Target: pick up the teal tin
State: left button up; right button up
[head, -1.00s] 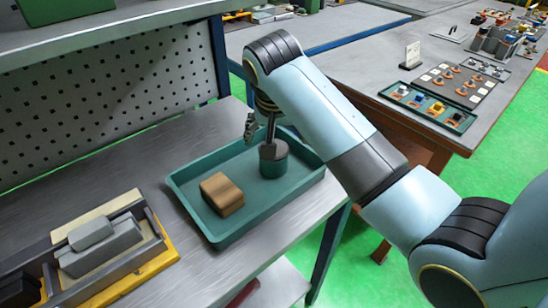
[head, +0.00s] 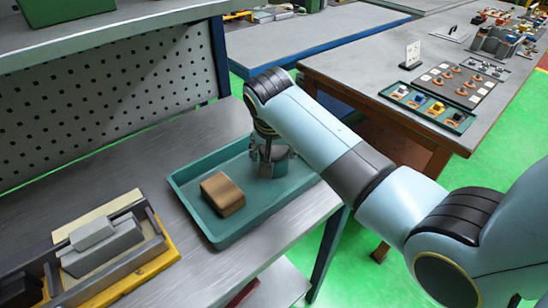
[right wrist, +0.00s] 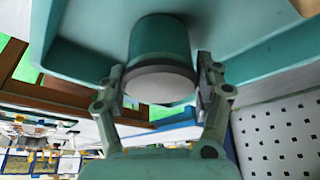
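The teal tin (head: 281,168) stands upright in the right part of a teal tray (head: 219,236). My right gripper (head: 267,154) is over it, pointing down, with fingers reaching down beside the tin. In the right wrist view the tin (right wrist: 160,45) shows its grey top and sits between the two fingers of the gripper (right wrist: 162,75). The fingers are spread, one on each side, with narrow gaps near the top rim. I cannot tell whether either finger touches it. My left gripper is not in view.
A brown block (head: 222,194) lies in the tray, left of the tin. A yellow-edged fixture with grey blocks (head: 100,245) stands at the lower left of the bench. A perforated panel (head: 110,105) rises behind. The tray's walls are low.

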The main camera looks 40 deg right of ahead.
jog(key=c, duration=0.8)
jog(key=shift+r, duration=0.1)
jog(key=shift+c, duration=0.2)
